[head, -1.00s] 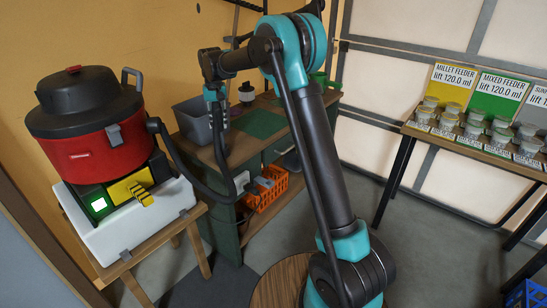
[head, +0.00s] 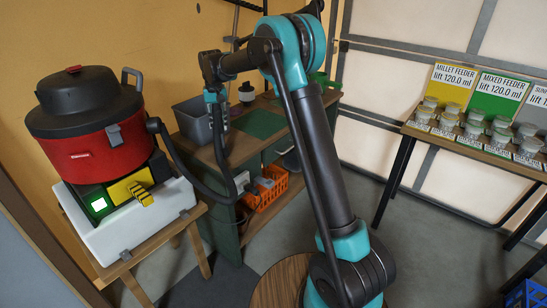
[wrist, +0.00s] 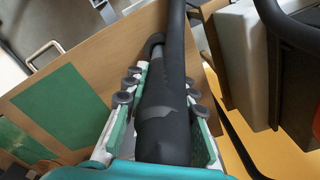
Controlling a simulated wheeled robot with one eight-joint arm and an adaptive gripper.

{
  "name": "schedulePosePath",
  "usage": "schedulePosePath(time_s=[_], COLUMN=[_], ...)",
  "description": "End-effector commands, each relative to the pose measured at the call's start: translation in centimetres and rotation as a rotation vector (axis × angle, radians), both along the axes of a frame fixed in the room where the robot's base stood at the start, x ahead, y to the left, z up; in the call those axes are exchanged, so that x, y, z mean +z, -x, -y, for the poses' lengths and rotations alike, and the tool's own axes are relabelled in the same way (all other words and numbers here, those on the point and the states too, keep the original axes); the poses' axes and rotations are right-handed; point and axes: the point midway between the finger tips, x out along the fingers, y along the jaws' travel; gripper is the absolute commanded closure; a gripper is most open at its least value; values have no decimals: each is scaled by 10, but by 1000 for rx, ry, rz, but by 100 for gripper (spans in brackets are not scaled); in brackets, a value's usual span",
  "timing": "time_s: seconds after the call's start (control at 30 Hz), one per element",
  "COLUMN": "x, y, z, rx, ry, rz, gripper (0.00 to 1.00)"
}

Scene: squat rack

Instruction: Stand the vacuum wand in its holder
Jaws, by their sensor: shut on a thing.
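The vacuum wand is a dark grey tube (wrist: 165,115) running up the middle of the wrist view. My gripper (wrist: 163,82) is shut on it, with a finger on each side. In the head view, my gripper (head: 217,103) is above the left part of the workbench. The dark wand (head: 220,145) hangs steeply below it, and the black hose (head: 185,172) loops from the vacuum toward its lower part. The red and black vacuum (head: 85,125) stands at left. I cannot clearly make out the holder; a white and grey fitting (head: 242,181) shows at the bench's front.
The workbench (head: 207,152) carries a grey bin (head: 192,118) and a green mat (head: 258,123). An orange basket (head: 267,192) sits on its lower shelf. The vacuum rests on a white base (head: 120,222) on a wooden stand. A feeder table with cups (head: 472,130) is at right.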

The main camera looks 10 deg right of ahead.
Motion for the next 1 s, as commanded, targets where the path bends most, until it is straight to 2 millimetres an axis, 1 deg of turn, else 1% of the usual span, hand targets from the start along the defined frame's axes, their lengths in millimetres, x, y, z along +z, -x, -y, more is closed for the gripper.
schedulePosePath(time_s=[0.27, 0.3, 0.5, 0.7, 0.83, 1.0], x=[-5, -5, -5, -5, -5, -5], y=[0, 0, 0, 0, 0, 0], z=[0, 0, 0, 0, 0, 0], rx=[0, 0, 0, 0, 0, 0], ry=[0, 0, 0, 0, 0, 0], rz=[0, 0, 0, 0, 0, 0], gripper=[100, 73, 50, 50, 34, 33])
